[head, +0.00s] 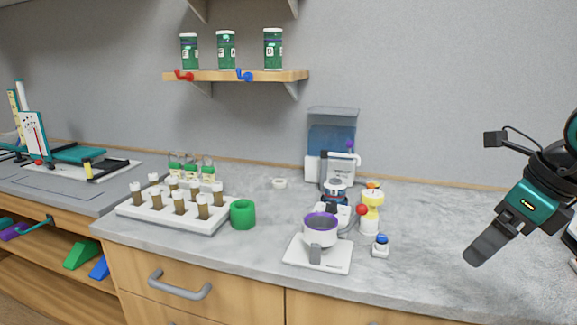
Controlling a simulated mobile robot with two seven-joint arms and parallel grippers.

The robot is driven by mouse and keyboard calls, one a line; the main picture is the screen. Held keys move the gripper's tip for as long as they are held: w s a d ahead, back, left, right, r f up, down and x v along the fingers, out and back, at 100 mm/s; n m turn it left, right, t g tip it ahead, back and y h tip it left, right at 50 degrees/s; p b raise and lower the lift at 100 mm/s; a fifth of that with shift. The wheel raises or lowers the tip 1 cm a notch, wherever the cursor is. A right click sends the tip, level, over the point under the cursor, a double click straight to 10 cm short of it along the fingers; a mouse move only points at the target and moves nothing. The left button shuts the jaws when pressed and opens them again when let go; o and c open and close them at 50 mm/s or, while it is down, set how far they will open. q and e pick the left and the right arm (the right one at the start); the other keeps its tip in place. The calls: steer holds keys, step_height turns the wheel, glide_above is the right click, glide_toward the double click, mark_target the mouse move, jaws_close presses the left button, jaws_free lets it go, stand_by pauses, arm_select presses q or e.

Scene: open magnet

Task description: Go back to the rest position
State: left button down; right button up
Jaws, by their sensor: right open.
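My right gripper (479,256) hangs at the right side of the head view, with its dark fingers pointing down and to the left. It is above the right part of the grey counter (420,265) and apart from the objects there. I see it mostly from the side; it is open and nothing shows in it. My left gripper is not in view.
A white rack (150,211) of several brown-filled tubes and a green ring (242,214) stand on the left. A white scale (318,262) bears a purple-rimmed bowl (320,224). A blue-tanked machine (333,140) stands behind. A shelf (235,76) holds green-labelled jars. The counter's front right is clear.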

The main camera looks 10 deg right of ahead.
steer(key=w+a+f+m+t+y, duration=0.25)
steer(key=a+f+m+y, duration=0.2)
steer(key=a+y, duration=0.4)
steer(key=w+a+f+m+t+y, duration=0.1)
steer(key=a+f+m+t+y, duration=0.4)
steer(key=a, duration=0.6)
step_height(320, 180, down, 15)
steer(key=s+d+m+t+h, duration=0.15)
steer(key=m+h, duration=0.35)
steer(key=m, duration=0.6)
steer(key=d+m+t+h, duration=0.1)
steer(key=m+t+h, duration=0.2)
steer(key=m+h, duration=0.55)
steer(key=s+a+f+m+g, duration=0.3)
steer(key=s+f+m+g, duration=0.2)
steer(key=s+f+m, duration=0.4)
step_height(320, 180, down, 4)
steer(key=shift+s+r+p, duration=0.25)
steer(key=shift+s+p, duration=0.05)
steer(key=shift+s, duration=0.15)
